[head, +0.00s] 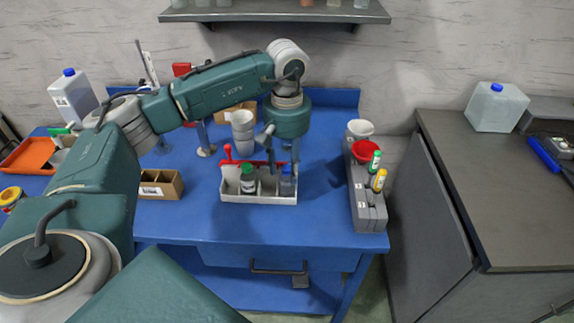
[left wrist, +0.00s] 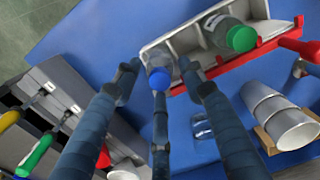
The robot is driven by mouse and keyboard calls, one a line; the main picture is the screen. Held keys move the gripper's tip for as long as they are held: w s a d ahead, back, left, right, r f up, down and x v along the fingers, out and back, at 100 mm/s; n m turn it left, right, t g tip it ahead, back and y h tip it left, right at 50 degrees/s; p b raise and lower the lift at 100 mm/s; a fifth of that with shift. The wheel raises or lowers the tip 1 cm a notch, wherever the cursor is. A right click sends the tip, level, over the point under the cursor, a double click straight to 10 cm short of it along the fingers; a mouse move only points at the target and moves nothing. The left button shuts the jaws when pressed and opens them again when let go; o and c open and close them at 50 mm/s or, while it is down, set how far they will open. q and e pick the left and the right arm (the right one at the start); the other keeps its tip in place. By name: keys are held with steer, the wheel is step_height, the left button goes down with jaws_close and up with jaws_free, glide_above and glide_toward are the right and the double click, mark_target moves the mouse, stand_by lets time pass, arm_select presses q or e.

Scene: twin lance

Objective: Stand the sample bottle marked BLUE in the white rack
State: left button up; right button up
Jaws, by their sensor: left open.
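The white rack (head: 230,197), with a red edge and handle at its back, stands near the front of the blue table; it also shows in the left wrist view (left wrist: 188,40). The blue-capped bottle (head: 288,187) stands upright in its right-end compartment. In the left wrist view this bottle (left wrist: 159,77) sits between my fingertips. A green-capped bottle (head: 248,184) stands in the compartment towards the left. My left gripper (left wrist: 160,78) points down over the blue cap, its fingers open around it; contact cannot be told. No bottle label is readable. My right gripper is out of view.
Stacked pale cups (head: 242,130) stand behind the rack. A cardboard box (head: 160,184) is to its left. A clear object (left wrist: 203,127) shows behind the rack. Table in front is clear.

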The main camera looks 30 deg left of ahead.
arm_select(q)
step_height(320, 180, up, 12)
stand_by(0.4)
steer(key=shift+f, duration=0.15)
stand_by(0.4)
